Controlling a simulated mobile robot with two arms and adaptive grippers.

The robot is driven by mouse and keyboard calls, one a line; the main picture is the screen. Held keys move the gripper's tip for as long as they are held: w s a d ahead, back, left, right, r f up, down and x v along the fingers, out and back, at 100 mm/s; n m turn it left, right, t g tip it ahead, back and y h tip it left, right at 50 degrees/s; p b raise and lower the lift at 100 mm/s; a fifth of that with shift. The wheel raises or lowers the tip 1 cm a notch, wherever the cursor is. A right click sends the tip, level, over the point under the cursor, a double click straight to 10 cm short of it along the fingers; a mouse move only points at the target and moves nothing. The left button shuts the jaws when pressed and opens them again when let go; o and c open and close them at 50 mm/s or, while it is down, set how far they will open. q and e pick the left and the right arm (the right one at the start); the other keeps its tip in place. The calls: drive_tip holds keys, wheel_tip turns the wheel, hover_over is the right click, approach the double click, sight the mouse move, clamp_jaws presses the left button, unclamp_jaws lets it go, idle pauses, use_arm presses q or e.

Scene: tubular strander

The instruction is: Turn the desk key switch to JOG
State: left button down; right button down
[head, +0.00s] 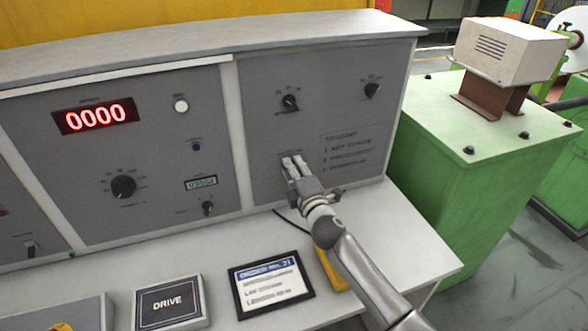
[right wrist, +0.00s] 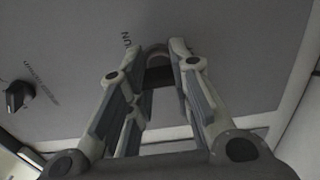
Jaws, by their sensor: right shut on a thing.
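My right gripper (head: 294,166) reaches up to the lower left part of the right desk panel (head: 262,130). In the right wrist view its two fingers (right wrist: 162,52) are closed around a small dark key switch (right wrist: 158,60) on the grey panel. Part of a printed label, ending in "UN", shows just left of the fingertips there. In the head view the fingers hide the key switch, so its pointing direction cannot be told. My left gripper is not in view.
Two black knobs (head: 290,102) (head: 372,91) sit above on the same panel. The left panel has a red "0000" display (head: 96,116) and a large knob (head: 123,187). A tablet (head: 270,284) and a DRIVE box (head: 170,302) lie on the desk top. A green cabinet (head: 470,190) stands to the right.

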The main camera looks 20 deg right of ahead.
drive_tip(key=shift+f, duration=0.1)
drive_tip(key=c, duration=1.1)
unclamp_jaws()
drive_tip(key=s, duration=1.2)
drive_tip(key=shift+d, duration=0.2)
